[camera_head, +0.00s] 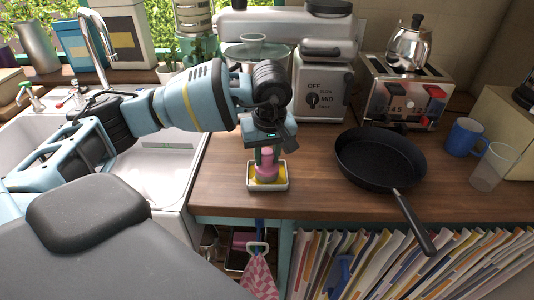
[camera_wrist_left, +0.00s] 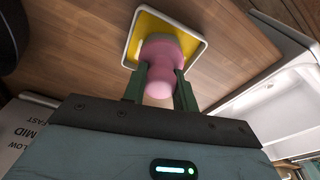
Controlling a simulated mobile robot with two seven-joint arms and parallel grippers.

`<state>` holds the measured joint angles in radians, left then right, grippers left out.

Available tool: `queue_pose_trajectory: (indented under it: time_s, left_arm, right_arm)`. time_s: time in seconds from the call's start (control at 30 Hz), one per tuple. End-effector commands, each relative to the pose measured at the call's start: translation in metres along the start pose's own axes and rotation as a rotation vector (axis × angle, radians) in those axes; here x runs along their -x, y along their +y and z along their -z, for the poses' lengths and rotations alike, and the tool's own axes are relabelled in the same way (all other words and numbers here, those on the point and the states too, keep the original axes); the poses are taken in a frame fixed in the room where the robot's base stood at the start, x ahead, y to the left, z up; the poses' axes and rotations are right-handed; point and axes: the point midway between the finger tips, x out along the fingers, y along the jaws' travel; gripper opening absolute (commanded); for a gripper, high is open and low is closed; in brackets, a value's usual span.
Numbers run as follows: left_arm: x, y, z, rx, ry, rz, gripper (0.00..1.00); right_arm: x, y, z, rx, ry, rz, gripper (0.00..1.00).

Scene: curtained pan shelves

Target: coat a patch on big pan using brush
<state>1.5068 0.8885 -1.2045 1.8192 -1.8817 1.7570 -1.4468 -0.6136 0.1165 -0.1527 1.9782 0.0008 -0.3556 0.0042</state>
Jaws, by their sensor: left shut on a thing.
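The big pan (camera_head: 380,157) is black and lies on the wooden counter right of centre, its handle pointing to the front right. My left gripper (camera_head: 266,158) points down over the counter, left of the pan. It is shut on the brush (camera_head: 267,168), a pink piece with a rounded handle. The brush (camera_wrist_left: 161,75) stands between the two fingers in the left wrist view. Its lower end is in a small white-rimmed tray (camera_head: 282,186) with a yellow inside. The bristles are hidden. My right gripper is not in view.
A blue mug (camera_head: 463,137) and a clear cup (camera_head: 493,167) stand right of the pan. A toaster (camera_head: 404,94) and a white mixer (camera_head: 322,88) stand behind. The sink (camera_head: 155,160) is at left. Counter between tray and pan is clear.

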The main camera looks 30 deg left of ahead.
Motion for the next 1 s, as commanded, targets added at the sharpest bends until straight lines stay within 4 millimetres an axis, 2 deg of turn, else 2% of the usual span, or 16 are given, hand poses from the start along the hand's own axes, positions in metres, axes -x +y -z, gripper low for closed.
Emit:
queue_pose_trajectory:
  time_s: [1.0]
  left_arm:
    - [-0.0095, 0.0001, -0.0014, 0.000, -0.001, 0.000, 0.10]
  right_arm:
    - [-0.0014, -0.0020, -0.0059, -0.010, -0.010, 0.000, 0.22]
